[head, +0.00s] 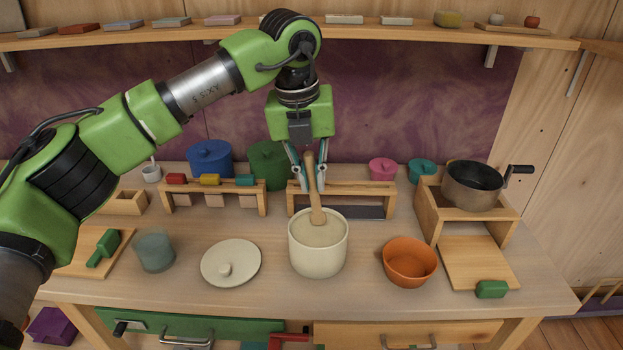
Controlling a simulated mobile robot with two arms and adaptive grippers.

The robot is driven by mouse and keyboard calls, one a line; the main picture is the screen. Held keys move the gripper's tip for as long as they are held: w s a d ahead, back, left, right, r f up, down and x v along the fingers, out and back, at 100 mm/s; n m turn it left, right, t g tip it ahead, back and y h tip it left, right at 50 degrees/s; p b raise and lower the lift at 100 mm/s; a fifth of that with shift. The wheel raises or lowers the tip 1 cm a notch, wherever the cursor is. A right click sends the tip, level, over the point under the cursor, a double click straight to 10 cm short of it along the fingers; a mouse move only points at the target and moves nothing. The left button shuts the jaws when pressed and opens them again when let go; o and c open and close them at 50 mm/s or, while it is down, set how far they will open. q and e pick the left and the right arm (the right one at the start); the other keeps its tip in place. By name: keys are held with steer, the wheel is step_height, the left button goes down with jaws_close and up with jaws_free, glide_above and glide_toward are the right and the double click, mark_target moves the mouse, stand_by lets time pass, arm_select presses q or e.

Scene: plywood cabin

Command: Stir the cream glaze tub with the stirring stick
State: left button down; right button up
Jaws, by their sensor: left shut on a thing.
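The cream glaze tub (318,257) stands open on the workbench, near the middle of the head view, with pale glaze inside. The wooden stirring stick (313,185) is tilted, its lower end inside the tub at the glaze surface. How deep it reaches is hidden. My left gripper (310,187) points down above and behind the tub, shut on the upper part of the stick. A cream lid (231,263) with a knob lies flat on the bench left of the tub. My right gripper is not in view.
An orange bowl (409,262) stands right of the tub and a bluish glass (155,252) stands left of the lid. Wooden racks (213,191) stand behind. A dark pot (474,186) sits on a wooden box at right. A shelf (380,34) runs above.

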mark_target(311, 154)
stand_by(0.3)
arm_select(q)
step_height(311, 154, up, 5)
steer(key=p, duration=0.3)
stand_by(0.4)
stand_by(0.3)
